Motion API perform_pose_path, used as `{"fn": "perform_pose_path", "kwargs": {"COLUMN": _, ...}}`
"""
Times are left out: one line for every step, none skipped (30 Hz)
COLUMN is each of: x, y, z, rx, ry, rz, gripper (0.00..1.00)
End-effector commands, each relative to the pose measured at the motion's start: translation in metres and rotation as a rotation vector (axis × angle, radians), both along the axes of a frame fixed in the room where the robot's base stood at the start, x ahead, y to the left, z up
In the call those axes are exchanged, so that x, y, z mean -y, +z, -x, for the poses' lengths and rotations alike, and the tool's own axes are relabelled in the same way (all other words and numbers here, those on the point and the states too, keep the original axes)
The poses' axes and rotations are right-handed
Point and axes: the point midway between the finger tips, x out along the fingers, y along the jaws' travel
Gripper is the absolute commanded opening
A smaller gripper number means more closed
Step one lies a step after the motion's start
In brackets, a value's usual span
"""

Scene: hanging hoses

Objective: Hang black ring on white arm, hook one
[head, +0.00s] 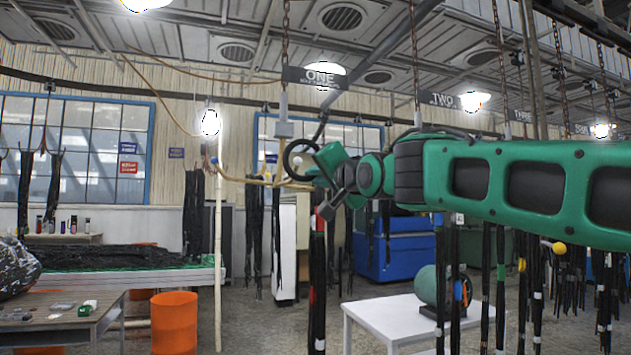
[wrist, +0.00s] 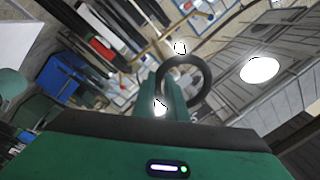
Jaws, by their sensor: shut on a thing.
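The black ring (head: 286,165) is upright in the jaws of my gripper (head: 320,163), below the sign for hook one (head: 315,78). In the wrist view the ring (wrist: 207,82) stands out from the fingertips (wrist: 171,92). Hook one hangs from a chain with a grey block (head: 284,129); a tan branch (head: 262,182) spreads below it. A white ball tip (head: 298,160) shows through the ring's opening in the head view. In the wrist view a white ball (wrist: 180,47) appears just beyond the ring's upper rim. I cannot tell how deep the ring is relative to the tip.
A blue ball tip (head: 270,158) is left of the ring. Black hoses (head: 318,280) hang below and around my arm. A white table (head: 385,318) with a green cylinder (head: 432,290) stands below. A cream pole (head: 218,250) and an orange barrel (head: 174,322) are left.

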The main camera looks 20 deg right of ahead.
Motion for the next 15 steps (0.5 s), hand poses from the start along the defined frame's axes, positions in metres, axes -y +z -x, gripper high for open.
{"fn": "perform_pose_path", "kwargs": {"x": 0.000, "y": -0.001, "z": -0.004, "rx": -0.001, "ry": 0.000, "rz": 0.000, "gripper": 0.00}}
{"fn": "perform_pose_path", "kwargs": {"x": 0.000, "y": -0.001, "z": -0.006, "rx": -0.001, "ry": 0.000, "rz": 0.000, "gripper": 0.00}}
{"fn": "perform_pose_path", "kwargs": {"x": 0.000, "y": -0.002, "z": -0.008, "rx": -0.001, "ry": 0.000, "rz": 0.000, "gripper": 0.00}}
{"fn": "perform_pose_path", "kwargs": {"x": 0.000, "y": -0.002, "z": -0.010, "rx": -0.001, "ry": 0.000, "rz": 0.000, "gripper": 0.00}}
{"fn": "perform_pose_path", "kwargs": {"x": 0.000, "y": -0.002, "z": -0.011, "rx": -0.001, "ry": 0.000, "rz": 0.000, "gripper": 0.00}}
{"fn": "perform_pose_path", "kwargs": {"x": 0.000, "y": -0.003, "z": -0.014, "rx": -0.001, "ry": 0.000, "rz": 0.000, "gripper": 0.00}}
{"fn": "perform_pose_path", "kwargs": {"x": 0.000, "y": -0.003, "z": -0.016, "rx": -0.001, "ry": 0.000, "rz": 0.000, "gripper": 0.00}}
{"fn": "perform_pose_path", "kwargs": {"x": 0.000, "y": -0.003, "z": -0.018, "rx": -0.002, "ry": 0.001, "rz": 0.000, "gripper": 0.00}}
{"fn": "perform_pose_path", "kwargs": {"x": -0.001, "y": -0.003, "z": -0.020, "rx": -0.002, "ry": 0.001, "rz": 0.000, "gripper": 0.00}}
{"fn": "perform_pose_path", "kwargs": {"x": -0.001, "y": -0.003, "z": -0.022, "rx": -0.001, "ry": 0.000, "rz": 0.000, "gripper": 0.00}}
{"fn": "perform_pose_path", "kwargs": {"x": -0.001, "y": -0.003, "z": -0.023, "rx": -0.001, "ry": 0.001, "rz": 0.000, "gripper": 0.00}}
{"fn": "perform_pose_path", "kwargs": {"x": -0.001, "y": -0.003, "z": -0.025, "rx": 0.000, "ry": 0.001, "rz": 0.000, "gripper": 0.00}}
{"fn": "perform_pose_path", "kwargs": {"x": -0.001, "y": -0.003, "z": -0.027, "rx": 0.000, "ry": 0.001, "rz": 0.000, "gripper": 0.00}}
{"fn": "perform_pose_path", "kwargs": {"x": -0.001, "y": -0.004, "z": -0.029, "rx": 0.000, "ry": 0.001, "rz": 0.000, "gripper": 0.00}}
{"fn": "perform_pose_path", "kwargs": {"x": -0.001, "y": -0.004, "z": -0.032, "rx": -0.001, "ry": 0.001, "rz": 0.000, "gripper": 0.00}}
